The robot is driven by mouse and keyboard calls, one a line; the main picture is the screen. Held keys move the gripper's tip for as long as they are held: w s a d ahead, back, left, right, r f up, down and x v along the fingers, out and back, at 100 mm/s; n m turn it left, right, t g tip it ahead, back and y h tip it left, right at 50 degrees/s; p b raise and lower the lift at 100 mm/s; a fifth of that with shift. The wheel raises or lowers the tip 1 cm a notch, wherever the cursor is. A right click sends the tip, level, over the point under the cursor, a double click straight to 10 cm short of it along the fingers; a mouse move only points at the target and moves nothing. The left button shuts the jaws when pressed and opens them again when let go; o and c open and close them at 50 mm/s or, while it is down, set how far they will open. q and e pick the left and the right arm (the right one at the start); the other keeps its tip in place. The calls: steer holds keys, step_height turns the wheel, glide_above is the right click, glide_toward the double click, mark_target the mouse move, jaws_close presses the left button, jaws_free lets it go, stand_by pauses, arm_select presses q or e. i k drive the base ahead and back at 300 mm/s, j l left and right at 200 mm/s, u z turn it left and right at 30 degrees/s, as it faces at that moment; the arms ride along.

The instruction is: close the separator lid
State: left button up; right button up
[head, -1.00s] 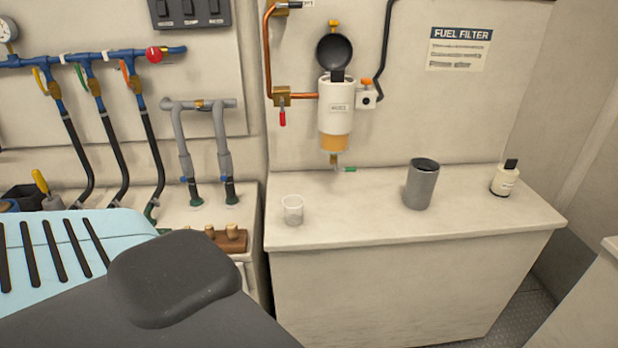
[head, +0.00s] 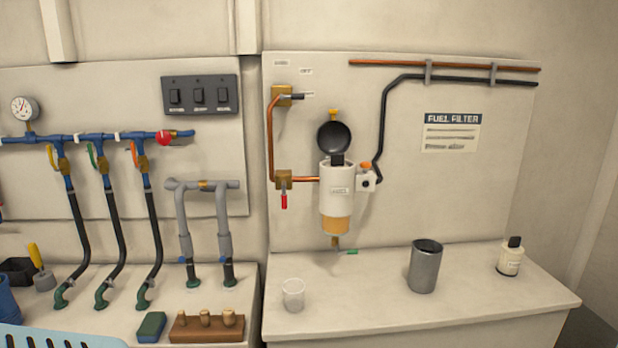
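The separator (head: 337,198) is mounted on the wall panel above the right counter. It has a white body and an amber bowl (head: 335,226) at the bottom. Its round black lid (head: 334,137) stands open, tilted up behind the body. A black piece shows at the mouth of the body, below the lid. A yellow knob (head: 334,114) sits just above the lid. A drain with a green handle (head: 350,252) hangs below the bowl. Neither of my grippers is in the head view.
A clear cup (head: 293,294), a grey metal canister (head: 425,266) and a white bottle with a black cap (head: 510,257) stand on the right counter (head: 380,315). Copper pipe (head: 272,140), a red-handled valve (head: 284,200) and a black hose (head: 381,120) flank the separator. The space before it looks clear.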

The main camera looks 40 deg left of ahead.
mark_target(333, 135)
steer(key=i+u, duration=0.1)
steer(key=u, duration=0.35)
steer(key=i+u, duration=0.1)
steer(key=u, duration=0.3)
steer(key=i+l+u, duration=0.1)
steer(key=u, duration=0.35)
steer(key=i+l+u, duration=0.6)
steer(key=i+l, duration=0.1)
steer(key=l, duration=0.3)
steer(key=i+l, duration=0.1)
steer(key=l, duration=0.25)
steer(key=i+u, duration=0.05)
